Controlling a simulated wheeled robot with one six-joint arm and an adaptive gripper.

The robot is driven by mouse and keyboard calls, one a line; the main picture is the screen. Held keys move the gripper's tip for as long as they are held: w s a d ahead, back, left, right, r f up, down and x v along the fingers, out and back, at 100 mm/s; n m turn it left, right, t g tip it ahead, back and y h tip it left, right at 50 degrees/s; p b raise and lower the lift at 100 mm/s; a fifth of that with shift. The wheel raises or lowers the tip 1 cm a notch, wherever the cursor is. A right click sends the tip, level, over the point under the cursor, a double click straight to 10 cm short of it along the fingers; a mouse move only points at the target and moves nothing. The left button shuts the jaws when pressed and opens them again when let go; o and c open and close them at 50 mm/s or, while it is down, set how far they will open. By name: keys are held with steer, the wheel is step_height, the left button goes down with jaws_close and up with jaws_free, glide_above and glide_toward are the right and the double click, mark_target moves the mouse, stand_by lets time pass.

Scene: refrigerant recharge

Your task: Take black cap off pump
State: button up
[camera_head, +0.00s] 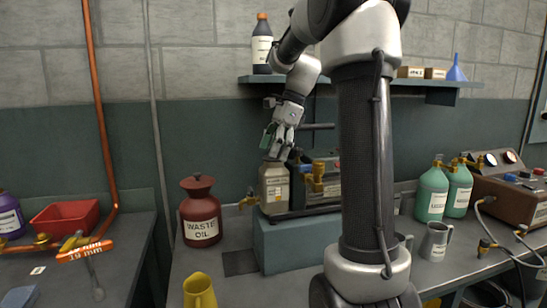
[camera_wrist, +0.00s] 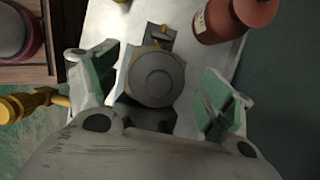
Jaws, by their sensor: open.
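My gripper (camera_head: 279,148) is just above this container, pointing down. In the wrist view my gripper (camera_wrist: 157,90) is open, with one green-padded finger on each side of the cap and visible gaps between. The cap is mostly hidden by the fingers in the head view.
A red waste oil can (camera_head: 200,222) stands close on the left and shows in the wrist view (camera_wrist: 232,18). A brass fitting (camera_wrist: 25,104) is near the left finger. A shelf (camera_head: 425,82) hangs behind.

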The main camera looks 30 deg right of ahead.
steer(key=c, duration=0.9)
steer(key=shift+c, duration=0.2)
